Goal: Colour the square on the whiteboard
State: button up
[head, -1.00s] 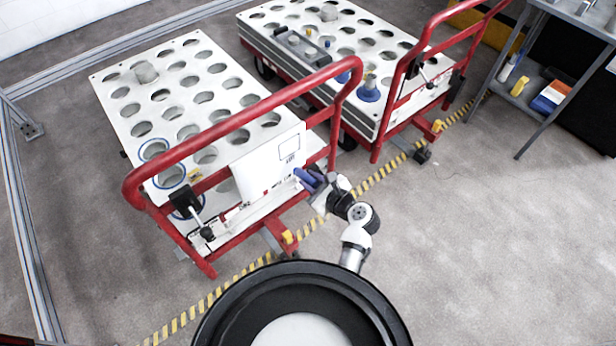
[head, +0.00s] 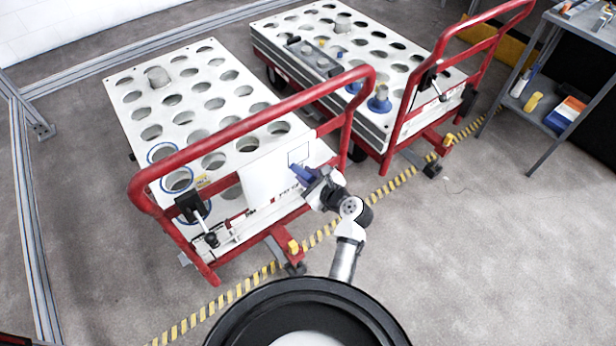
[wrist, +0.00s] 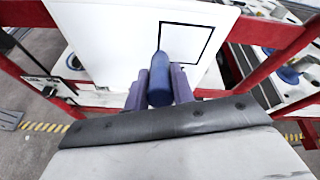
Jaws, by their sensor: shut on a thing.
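The whiteboard (head: 262,176) hangs on the red handle frame of the nearer cart, and it fills the upper middle of the wrist view (wrist: 110,40). A black square outline (wrist: 206,30) is drawn on it, and its inside looks white. It also shows small in the head view (head: 298,155). My gripper (wrist: 160,92) is shut on a blue marker (wrist: 160,80). The marker points at the board, with its far end at the square's lower left side. I cannot tell whether the tip touches the board. In the head view, my gripper (head: 312,180) is at the board's right part.
The nearer cart (head: 140,98) has a white top with round holes and a red handle (head: 255,118) around the board. A second cart (head: 320,85) stands behind to the right. A grey shelf (head: 540,130) stands far right.

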jog(key=shift+w+a+p, duration=0.3)
jog(key=shift+w+a, duration=0.2)
jog(key=shift+w, duration=0.25)
dwell(0.4)
jog(key=shift+d, duration=0.1)
jog(key=w+d+p, duration=0.1)
jog(key=w+d, duration=0.3)
jog(key=d, duration=0.1)
jog(key=shift+d, duration=0.3)
dwell(0.4)
jog(key=shift+r, duration=0.1)
jog(key=shift+a, duration=0.1)
